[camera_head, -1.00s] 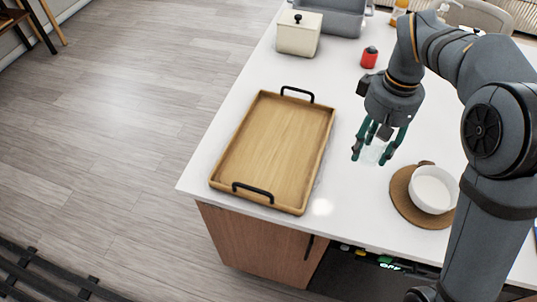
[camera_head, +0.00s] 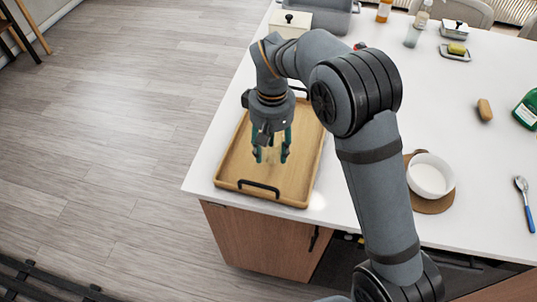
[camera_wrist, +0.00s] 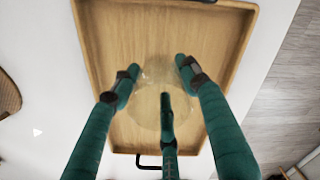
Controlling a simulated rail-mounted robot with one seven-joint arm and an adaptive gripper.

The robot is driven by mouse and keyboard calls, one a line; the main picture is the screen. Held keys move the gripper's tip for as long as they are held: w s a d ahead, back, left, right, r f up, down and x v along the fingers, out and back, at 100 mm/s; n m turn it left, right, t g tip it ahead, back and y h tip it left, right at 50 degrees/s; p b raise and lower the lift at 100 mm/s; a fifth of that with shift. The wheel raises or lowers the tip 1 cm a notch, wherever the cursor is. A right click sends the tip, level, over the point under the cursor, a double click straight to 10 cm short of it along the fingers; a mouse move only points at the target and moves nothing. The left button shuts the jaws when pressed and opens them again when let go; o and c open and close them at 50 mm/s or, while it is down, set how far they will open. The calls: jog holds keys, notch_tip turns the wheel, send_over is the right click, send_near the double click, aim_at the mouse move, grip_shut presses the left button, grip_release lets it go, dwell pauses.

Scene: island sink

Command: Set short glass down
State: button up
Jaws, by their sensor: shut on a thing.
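My gripper (camera_head: 271,155) has green fingers and hangs over the wooden tray (camera_head: 232,178). It is shut on a clear short glass (camera_wrist: 158,70), which shows faintly between the three fingers in the wrist view. In the head view the glass is almost invisible against the wood. The tray also shows in the wrist view (camera_wrist: 110,30), with the glass seen inside its outline. I cannot tell whether the glass touches the tray floor. The tray is otherwise empty and has black handles at its ends.
A white bowl (camera_head: 428,177) sits on a round brown board (camera_head: 432,206) to the right. A cream canister (camera_head: 291,22) stands behind the tray. The counter's left edge is close to the tray.

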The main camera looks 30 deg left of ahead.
aim_at(269, 167)
jog(key=shift+a+f, duration=0.15)
jog(key=shift+a, duration=0.05)
jog(key=shift+s+f+p, duration=0.1)
jog(key=shift+f+p, duration=0.2)
jog(key=shift+f, duration=1.7)
jog(key=shift+f, duration=0.1)
jog(key=shift+f, duration=0.15)
jog(key=o, duration=1.3)
notch_tip(269, 167, up, 12)
jog(key=shift+r, duration=0.25)
